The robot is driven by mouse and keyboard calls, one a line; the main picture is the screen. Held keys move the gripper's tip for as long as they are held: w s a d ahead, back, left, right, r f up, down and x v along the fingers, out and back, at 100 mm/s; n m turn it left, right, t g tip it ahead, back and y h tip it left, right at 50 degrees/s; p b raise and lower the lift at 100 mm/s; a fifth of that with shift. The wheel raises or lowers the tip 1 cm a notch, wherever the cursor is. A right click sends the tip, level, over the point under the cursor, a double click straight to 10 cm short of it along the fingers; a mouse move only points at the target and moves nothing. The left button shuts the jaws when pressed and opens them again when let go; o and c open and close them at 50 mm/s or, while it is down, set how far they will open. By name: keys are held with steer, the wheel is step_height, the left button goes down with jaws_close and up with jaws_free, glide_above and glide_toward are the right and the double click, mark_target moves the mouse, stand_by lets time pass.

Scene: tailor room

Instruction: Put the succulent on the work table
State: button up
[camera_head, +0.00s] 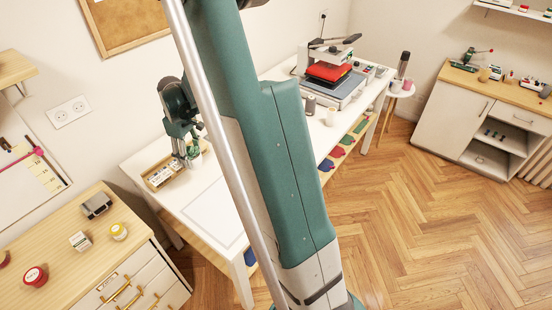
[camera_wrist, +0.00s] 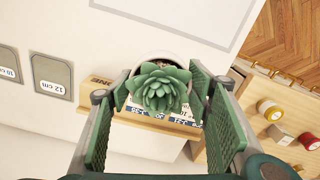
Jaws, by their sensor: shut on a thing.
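My gripper (camera_wrist: 160,100) is shut on the succulent (camera_wrist: 160,88), a green rosette in a round white pot, with one finger on each side. In the head view my gripper (camera_head: 189,148) is over the back left part of the white work table (camera_head: 185,205), next to the wooden tray. There the succulent is mostly hidden by my gripper. In the wrist view the pot covers part of the tray behind it and the table (camera_wrist: 185,25) shows around it. I cannot tell whether the pot touches the table.
A wooden tray (camera_head: 150,184) with small boxes lies at the table's left end. A pale flat rectangle (camera_head: 218,210) lies nearer the front. A heat press (camera_head: 335,80) stands at the far end. A wooden cabinet (camera_head: 70,235) with spools stands at the left.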

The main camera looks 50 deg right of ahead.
steer(key=s+d+m, duration=0.3)
steer(key=s+d, duration=0.8)
steer(key=s, duration=0.1)
steer(key=shift+s+d+p, duration=0.35)
steer(key=shift+s+d, duration=0.05)
steer(key=shift+f, duration=2.85)
steer(key=shift+f, duration=0.1)
steer(key=shift+f, duration=1.95)
steer(key=shift+f, duration=0.15)
steer(key=o, duration=1.1)
steer(key=shift+c, duration=0.2)
